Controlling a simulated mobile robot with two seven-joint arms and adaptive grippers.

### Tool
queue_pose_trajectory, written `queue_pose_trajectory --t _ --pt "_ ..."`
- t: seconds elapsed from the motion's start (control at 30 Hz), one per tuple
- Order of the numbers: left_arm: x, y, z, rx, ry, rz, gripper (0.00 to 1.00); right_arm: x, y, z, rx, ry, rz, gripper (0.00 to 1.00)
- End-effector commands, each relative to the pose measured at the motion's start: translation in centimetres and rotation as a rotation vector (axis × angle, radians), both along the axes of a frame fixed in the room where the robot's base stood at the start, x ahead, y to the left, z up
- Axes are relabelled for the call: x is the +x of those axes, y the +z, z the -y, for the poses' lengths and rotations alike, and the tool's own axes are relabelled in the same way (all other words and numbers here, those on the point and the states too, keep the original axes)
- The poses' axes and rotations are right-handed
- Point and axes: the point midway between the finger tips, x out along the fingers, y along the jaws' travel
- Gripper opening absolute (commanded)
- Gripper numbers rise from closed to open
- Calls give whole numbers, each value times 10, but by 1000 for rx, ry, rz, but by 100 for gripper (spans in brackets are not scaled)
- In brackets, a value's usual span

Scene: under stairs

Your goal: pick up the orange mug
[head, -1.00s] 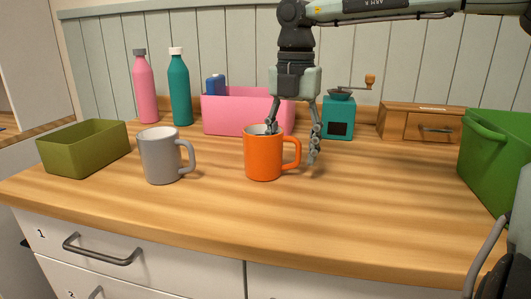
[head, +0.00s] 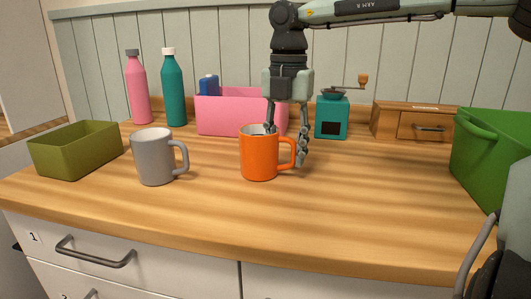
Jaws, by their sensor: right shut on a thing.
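The orange mug (head: 259,158) stands upright on the wooden counter, near the middle of the head view, with its handle to the right. My right gripper (head: 285,145) comes down from above and is shut on the mug's right side. One finger reaches inside the rim and the other is outside, by the handle. The fingertip inside the mug is hidden. My left gripper is not in view.
A grey mug (head: 155,157) stands to the left, beside an olive box (head: 77,150). Behind are a pink bin (head: 235,115), two bottles, a teal grinder (head: 331,116) and a small wooden drawer box (head: 413,122). A green crate (head: 492,155) is at right. The front counter is clear.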

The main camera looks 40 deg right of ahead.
Motion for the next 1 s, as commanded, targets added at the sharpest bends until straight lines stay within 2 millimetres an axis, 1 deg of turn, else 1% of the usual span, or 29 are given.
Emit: queue_pose_trajectory --t 0.2,0.37,0.57,0.73,0.87,1.0 --pt "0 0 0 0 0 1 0 0 2 0 -1 -1 0 0" --pt "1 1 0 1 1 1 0 1 8 0 -2 0 2 0" --pt "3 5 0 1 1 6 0 1 23 0 -2 -1 3 0" --pt "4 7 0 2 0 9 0 1 43 0 -3 0 4 0" --pt "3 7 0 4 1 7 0 0 50 -16 -4 2 2 0" --pt "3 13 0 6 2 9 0 -1 61 -34 -4 3 2 0"
